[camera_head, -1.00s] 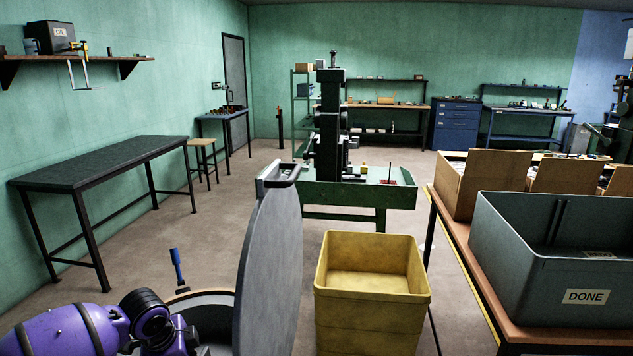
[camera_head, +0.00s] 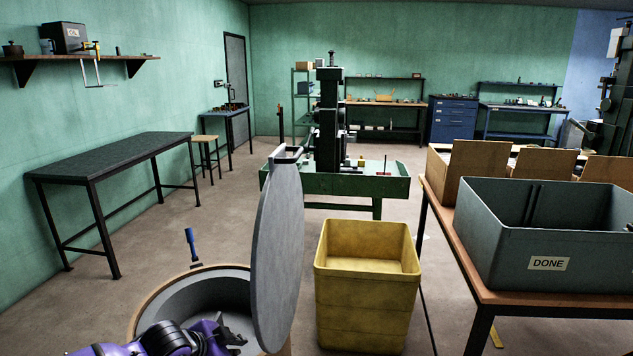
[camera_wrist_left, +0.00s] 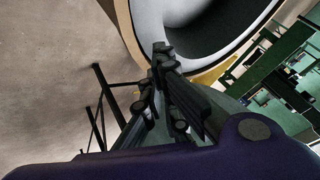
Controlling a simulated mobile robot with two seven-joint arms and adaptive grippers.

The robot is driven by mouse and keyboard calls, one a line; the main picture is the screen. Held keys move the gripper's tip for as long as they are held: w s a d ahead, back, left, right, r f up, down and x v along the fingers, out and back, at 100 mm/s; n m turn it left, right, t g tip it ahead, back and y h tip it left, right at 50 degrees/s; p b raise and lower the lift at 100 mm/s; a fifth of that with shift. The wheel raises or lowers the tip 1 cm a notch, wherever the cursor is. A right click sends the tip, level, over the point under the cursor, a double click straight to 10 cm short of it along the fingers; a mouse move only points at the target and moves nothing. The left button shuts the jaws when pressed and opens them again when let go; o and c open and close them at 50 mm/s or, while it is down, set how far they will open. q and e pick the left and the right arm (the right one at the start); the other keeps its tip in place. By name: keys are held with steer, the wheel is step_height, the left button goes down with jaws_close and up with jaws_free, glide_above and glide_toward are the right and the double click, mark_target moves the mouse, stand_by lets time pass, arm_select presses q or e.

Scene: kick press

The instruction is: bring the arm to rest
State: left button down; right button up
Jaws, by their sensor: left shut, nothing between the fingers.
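My left arm (camera_head: 165,340), purple with black joints, comes in at the bottom left of the head view. My left gripper (camera_head: 232,335) is at its end, low in front of the round drum's opening. In the left wrist view the left gripper's dark fingers (camera_wrist_left: 162,52) are together with nothing between them. The drum's rim (camera_wrist_left: 130,35) shows just beyond the fingertips. My right gripper is not in view.
The open drum (camera_head: 143,312) has a raised grey round lid (camera_head: 278,260) on its right. A yellow bin (camera_head: 366,300) stands beside it. A grey DONE crate (camera_head: 500,262) sits on the right table. A green press bench (camera_head: 340,186) stands behind.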

arm_select(q)
steer(key=s+d+f+n+t+h, duration=0.1)
steer(key=s+d+f, duration=0.1)
steer(key=s, duration=0.2)
steer(key=s+d+f+n+t+p, duration=0.1)
steer(key=s+d+f+n, duration=0.15)
steer(key=s, duration=0.25)
steer(key=s+d+f+n+t+h, duration=0.1)
steer(key=s+d, duration=0.2)
steer(key=s, duration=0.1)
steer(key=s+a+f+n+y, duration=0.1)
steer(key=s+a+f+n, duration=0.1)
steer(key=s, duration=0.8)
steer(key=s+a+f+n+g+y+p, duration=0.1)
steer(key=s+a+f+n+y, duration=0.1)
steer(key=s, duration=0.8)
steer(key=s+a+f+n+g+y+p, duration=0.1)
steer(key=s+a+f+n, duration=0.2)
steer(key=s+f, duration=0.3)
steer(key=s, duration=0.3)
steer(key=shift+s+a, duration=0.15)
steer(key=shift+s, duration=0.25)
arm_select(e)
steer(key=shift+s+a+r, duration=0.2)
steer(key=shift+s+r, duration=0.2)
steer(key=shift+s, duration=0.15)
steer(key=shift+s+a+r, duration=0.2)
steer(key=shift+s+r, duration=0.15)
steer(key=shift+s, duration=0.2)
